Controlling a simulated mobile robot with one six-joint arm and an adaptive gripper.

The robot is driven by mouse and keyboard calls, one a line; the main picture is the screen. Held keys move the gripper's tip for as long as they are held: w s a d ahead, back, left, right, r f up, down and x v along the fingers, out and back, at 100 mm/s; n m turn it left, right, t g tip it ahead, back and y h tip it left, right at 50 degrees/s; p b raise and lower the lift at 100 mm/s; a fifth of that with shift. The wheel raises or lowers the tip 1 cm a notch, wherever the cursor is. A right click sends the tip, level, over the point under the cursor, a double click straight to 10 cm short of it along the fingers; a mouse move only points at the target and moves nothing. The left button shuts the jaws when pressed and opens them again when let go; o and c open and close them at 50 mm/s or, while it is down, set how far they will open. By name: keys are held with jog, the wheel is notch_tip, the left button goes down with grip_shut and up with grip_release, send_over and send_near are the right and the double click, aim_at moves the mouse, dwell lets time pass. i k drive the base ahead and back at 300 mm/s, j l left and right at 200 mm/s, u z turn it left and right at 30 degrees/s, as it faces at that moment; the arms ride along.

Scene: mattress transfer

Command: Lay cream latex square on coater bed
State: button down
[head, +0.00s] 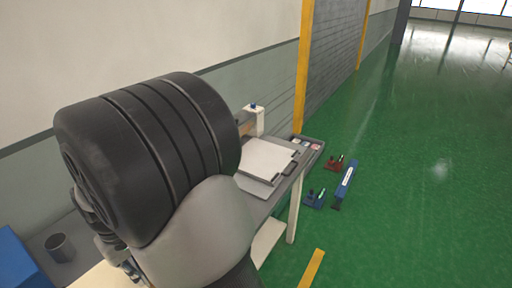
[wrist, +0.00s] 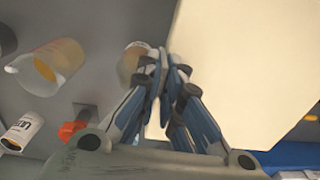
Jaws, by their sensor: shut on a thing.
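The cream latex square (wrist: 240,70) fills the right of the wrist view as a large flat pale sheet. My gripper (wrist: 158,62) is shut on its left edge, fingers together. In the head view a cream patch that looks like this square (head: 100,276) shows at the bottom left, beside my gripper (head: 132,270), mostly hidden by my arm. The coater bed (head: 267,158) is a pale flat plate farther along the bench, well apart from my gripper. Its left part is hidden behind my arm. I cannot tell how high the square is above the bench.
A beaker of amber liquid (wrist: 60,62), a second cup (wrist: 133,58), a labelled bottle (wrist: 22,131) and a red item (wrist: 73,129) are near my gripper. A blue box (head: 18,262) is at far left. A tray (head: 308,145) lies beyond the coater.

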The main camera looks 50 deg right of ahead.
aim_at(261, 157)
jog(key=l+z, duration=0.1)
jog(key=l, duration=0.75)
jog(key=l+z, duration=0.1)
jog(key=l, duration=0.75)
jog(key=i+l+z, duration=0.15)
jog(key=l, duration=0.7)
jog(key=i+l, duration=0.3)
jog(key=i+l+z, duration=0.1)
jog(key=i+l, duration=0.2)
jog(key=l, duration=0.2)
